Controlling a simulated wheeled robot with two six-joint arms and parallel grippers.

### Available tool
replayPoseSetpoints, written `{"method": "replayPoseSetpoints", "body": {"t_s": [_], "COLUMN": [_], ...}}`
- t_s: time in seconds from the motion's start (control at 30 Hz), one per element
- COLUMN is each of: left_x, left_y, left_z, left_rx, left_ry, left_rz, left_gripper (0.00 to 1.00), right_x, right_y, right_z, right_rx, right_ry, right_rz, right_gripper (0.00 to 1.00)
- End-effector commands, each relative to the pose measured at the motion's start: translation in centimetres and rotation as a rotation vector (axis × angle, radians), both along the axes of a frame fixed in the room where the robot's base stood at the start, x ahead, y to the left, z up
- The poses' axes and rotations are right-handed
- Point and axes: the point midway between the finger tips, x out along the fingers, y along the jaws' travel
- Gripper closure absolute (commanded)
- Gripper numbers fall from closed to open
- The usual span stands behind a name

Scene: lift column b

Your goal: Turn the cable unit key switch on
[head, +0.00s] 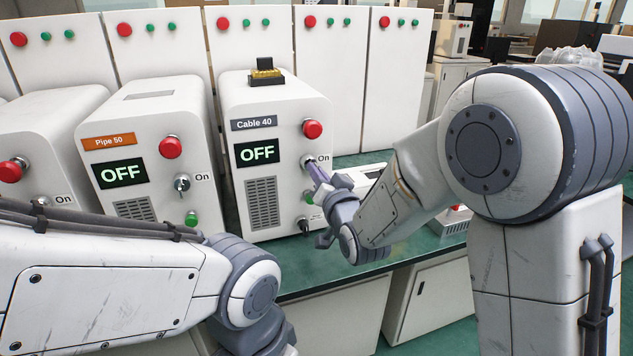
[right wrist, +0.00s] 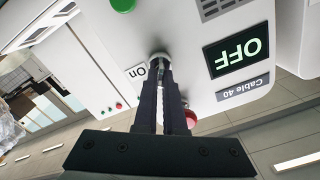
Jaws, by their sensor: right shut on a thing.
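The Cable 40 unit (head: 284,111) is a white box in the middle of the head view. Its display (head: 257,151) reads OFF. Its key switch (head: 308,161) sits beside an "On" label, below a red button. My right gripper (head: 314,168) reaches it from the right and is shut on the key. In the right wrist view, which is upside down, the two dark fingers (right wrist: 160,78) meet at the key switch (right wrist: 157,60); the key itself is mostly hidden between them. My left arm crosses the lower left of the head view, and its gripper is out of sight.
The Pipe 50 unit (head: 152,112), also reading OFF, stands to the left with its own key switch (head: 182,183). The cable unit's red button (head: 313,129) is just above the key. The units stand on a green bench (head: 320,262); white cabinets stand behind.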

Motion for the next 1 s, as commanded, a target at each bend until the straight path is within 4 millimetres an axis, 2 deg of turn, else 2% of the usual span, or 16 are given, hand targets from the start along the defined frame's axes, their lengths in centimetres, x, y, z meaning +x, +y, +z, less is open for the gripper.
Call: {"method": "replayPoseSetpoints", "body": {"t_s": [0.03, 0.1, 0.5, 1.0], "left_x": [0.0, 0.0, 0.0, 0.0], "left_y": [0.0, 0.0, 0.0, 0.0], "left_z": [-0.9, -1.4, -3.7, -4.4], "left_rx": [0.000, 0.000, 0.000, 0.000], "left_ry": [0.000, 0.000, 0.000, 0.000], "left_rz": [0.000, 0.000, 0.000, 0.000], "left_gripper": [0.50, 0.50, 0.50, 0.50], "right_x": [0.0, 0.0, 0.0, 0.0], "right_y": [0.0, 0.0, -0.1, -0.1], "right_z": [-0.3, -0.3, -0.2, -0.1], "right_rx": [0.041, 0.102, 0.383, 0.497], "right_ry": [0.010, 0.029, 0.123, 0.162], "right_rz": [0.000, 0.001, 0.000, 0.000], "right_gripper": [1.00, 1.00, 1.00, 1.00]}}
